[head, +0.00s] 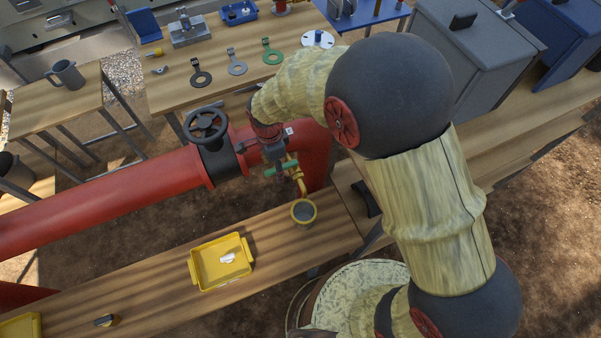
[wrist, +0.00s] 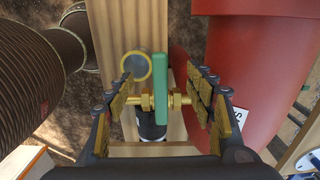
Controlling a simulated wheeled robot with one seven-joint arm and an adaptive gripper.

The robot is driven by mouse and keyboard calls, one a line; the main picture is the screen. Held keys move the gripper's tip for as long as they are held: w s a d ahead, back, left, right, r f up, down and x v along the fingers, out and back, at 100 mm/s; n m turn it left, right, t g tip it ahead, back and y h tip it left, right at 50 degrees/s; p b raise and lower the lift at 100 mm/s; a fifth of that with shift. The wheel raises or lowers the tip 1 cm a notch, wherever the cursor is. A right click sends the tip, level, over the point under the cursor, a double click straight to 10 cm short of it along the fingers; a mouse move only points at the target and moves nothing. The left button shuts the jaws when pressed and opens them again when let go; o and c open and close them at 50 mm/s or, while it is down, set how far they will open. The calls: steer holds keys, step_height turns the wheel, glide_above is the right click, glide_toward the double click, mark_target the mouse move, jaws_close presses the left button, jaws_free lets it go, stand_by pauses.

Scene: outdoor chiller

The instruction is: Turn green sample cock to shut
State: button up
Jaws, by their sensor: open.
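The sample cock has a green lever handle (head: 283,168) and a brass body and spout (head: 301,184). It stands beside the red pipe, above the wooden bench. In the wrist view the green handle (wrist: 161,90) stands upright in the picture, crosswise to the brass fitting (wrist: 182,99). My gripper (wrist: 160,78) is open, with one finger on each side of the green handle. Clear gaps show between handle and fingers. In the head view my gripper (head: 272,150) is just above the cock and partly hides it.
A cup with a yellow rim (head: 304,211) stands below the spout. The red pipe (head: 120,195) with a black handwheel valve (head: 206,124) runs close on the left. A yellow tray (head: 221,263) sits on the bench (head: 150,285). Bare bench lies between tray and cup.

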steer(key=shift+r, duration=0.1)
steer(key=shift+r+p, duration=2.2)
steer(key=shift+r, duration=1.25)
step_height(320, 180, up, 12)
steer(key=shift+f, duration=0.1)
